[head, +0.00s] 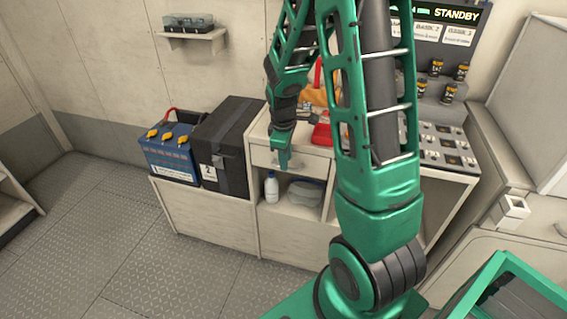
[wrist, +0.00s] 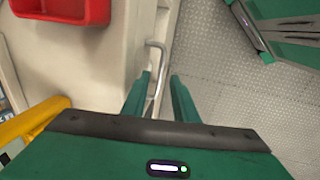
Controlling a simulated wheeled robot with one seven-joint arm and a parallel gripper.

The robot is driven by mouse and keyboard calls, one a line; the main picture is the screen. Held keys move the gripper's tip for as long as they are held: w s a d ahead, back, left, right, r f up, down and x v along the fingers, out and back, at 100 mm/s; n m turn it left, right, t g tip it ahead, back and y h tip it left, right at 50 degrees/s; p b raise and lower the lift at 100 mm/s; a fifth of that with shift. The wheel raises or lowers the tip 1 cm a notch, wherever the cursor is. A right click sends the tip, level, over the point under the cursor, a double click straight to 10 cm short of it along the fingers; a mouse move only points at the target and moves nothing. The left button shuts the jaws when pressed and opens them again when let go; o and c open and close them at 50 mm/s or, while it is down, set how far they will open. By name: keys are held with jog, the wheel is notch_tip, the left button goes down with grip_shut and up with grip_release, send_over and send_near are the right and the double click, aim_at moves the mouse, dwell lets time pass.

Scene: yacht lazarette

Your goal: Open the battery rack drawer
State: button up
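A pale drawer front (head: 313,166) sits in the low cabinet, above an open shelf. My gripper (head: 283,160) is in front of this drawer in the head view, pointing down. In the wrist view, a thin silver bar handle (wrist: 156,75) stands out from the cabinet's pale face. The two green fingers of my gripper (wrist: 159,92) are apart, with the handle between them and gaps visible beside it. Whether either finger touches the handle is unclear. The drawer looks closed. My arm hides part of the cabinet in the head view.
A blue battery (head: 170,152) and a black box (head: 222,150) stand left of the drawer. A red bin (wrist: 62,8) is on the cabinet top. A white bottle (head: 271,187) stands on the shelf below. The metal floor (head: 120,240) in front is clear at left.

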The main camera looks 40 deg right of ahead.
jog(key=shift+w+d+f, duration=0.15)
jog(key=shift+f, duration=0.85)
grip_shut()
dwell(0.8)
